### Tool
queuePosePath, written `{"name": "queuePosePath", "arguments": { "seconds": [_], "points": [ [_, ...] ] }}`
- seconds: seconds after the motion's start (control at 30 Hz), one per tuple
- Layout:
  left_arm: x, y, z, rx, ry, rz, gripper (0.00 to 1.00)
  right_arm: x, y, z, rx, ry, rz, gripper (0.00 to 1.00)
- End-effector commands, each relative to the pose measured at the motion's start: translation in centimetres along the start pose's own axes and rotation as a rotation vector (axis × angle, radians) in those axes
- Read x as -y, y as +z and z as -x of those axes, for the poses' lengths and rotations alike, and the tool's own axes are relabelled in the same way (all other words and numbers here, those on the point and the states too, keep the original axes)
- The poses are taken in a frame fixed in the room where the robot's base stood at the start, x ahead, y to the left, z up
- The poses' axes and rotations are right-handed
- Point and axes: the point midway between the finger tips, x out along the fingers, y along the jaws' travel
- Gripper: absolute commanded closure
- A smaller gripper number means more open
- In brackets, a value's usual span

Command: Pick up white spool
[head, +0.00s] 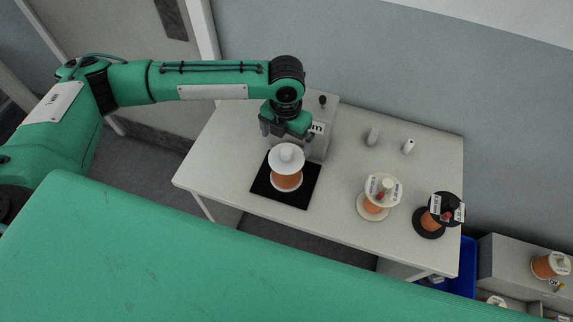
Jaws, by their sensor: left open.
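The white spool (287,157), wound with orange wire, stands upright on a black mat (308,193) on the table. My left gripper (290,140) is open, pointing down just above and behind the spool's top. Whether the fingers touch the spool cannot be told from this view. My right gripper is not in view. A second, cream-white spool (373,207) with orange wire and labels stands further right on the table.
A black spool (430,221) with orange wire stands near the table's right end. Two small white pieces (372,136) (408,146) stand towards the back. A grey box-like device (324,126) is behind the mat. The table's front left (215,170) is clear. More spools (546,265) sit on a grey unit at right.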

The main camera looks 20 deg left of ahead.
Motion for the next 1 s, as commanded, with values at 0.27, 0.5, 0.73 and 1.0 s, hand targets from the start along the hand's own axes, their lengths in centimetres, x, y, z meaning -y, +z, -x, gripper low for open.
{"name": "queuePosePath", "arguments": {
  "seconds": [0.27, 0.5, 0.73, 1.0],
  "points": [
    [0.0, 0.0, -3.0, 0.0, 0.0, 0.0, 0.0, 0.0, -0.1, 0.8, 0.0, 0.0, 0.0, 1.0],
    [0.4, -0.4, -5.4, -0.003, -0.001, 0.0, 0.0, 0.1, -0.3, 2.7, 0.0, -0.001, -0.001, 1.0],
    [0.4, -0.4, -8.1, 0.0, 0.0, 0.001, 0.0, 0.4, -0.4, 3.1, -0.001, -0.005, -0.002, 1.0],
    [0.4, -0.4, -8.2, 0.001, 0.0, 0.0, 0.1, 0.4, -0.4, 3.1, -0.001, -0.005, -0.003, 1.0]
  ]
}}
